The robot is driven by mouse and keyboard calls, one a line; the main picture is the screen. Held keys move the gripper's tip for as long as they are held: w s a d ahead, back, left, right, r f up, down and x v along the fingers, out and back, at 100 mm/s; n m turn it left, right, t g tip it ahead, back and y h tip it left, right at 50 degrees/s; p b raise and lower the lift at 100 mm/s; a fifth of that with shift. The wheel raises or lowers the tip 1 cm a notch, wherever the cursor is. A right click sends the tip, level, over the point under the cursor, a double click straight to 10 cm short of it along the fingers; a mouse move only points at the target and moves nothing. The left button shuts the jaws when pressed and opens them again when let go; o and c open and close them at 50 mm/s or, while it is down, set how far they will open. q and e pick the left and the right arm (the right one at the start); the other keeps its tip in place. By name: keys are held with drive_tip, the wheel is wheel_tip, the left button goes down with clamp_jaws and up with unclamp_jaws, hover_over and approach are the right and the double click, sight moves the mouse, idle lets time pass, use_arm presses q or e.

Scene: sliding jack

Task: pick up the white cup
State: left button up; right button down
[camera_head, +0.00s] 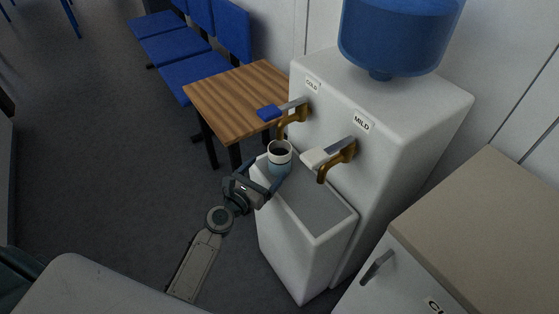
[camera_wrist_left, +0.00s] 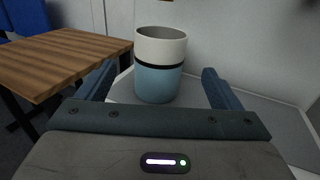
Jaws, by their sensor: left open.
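The cup (camera_head: 279,154) stands upright at the back left end of the water dispenser's tray, below the cold tap. In the left wrist view the cup (camera_wrist_left: 160,68) has a white upper part, a thin black band and a light blue lower part. My left gripper (camera_head: 268,176) is open, with its two fingers apart and pointing at the cup. In the left wrist view the left gripper (camera_wrist_left: 158,85) has one finger on each side of the cup, with gaps showing. I cannot tell how far the cup is between the fingertips. My right gripper is not in view.
The white water dispenser (camera_head: 420,110) has a cold tap (camera_head: 290,115) and a mild tap (camera_head: 335,158) above its tray (camera_head: 318,214). A wooden table (camera_head: 235,98) stands to the left, behind the cup. A cabinet (camera_head: 480,225) is at the right. Blue chairs (camera_head: 190,60) stand behind.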

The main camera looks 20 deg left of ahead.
sight(274, 161)
use_arm(q)
drive_tip(key=x, duration=0.4)
drive_tip(key=shift+w, duration=0.1)
drive_tip(key=shift+w+d, duration=0.2)
drive_tip(key=shift+w, duration=0.3)
drive_tip(key=x, duration=0.4)
drive_tip(key=shift+w+r, duration=0.15)
drive_tip(key=shift+w, duration=0.1)
drive_tip(key=shift+w+d, duration=0.1)
drive_tip(key=shift+w, duration=0.1)
drive_tip(key=c, duration=1.2)
drive_tip(key=shift+c, duration=0.3)
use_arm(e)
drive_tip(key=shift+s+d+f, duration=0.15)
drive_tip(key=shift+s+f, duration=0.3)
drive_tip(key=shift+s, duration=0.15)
use_arm(q)
drive_tip(key=shift+r, duration=0.15)
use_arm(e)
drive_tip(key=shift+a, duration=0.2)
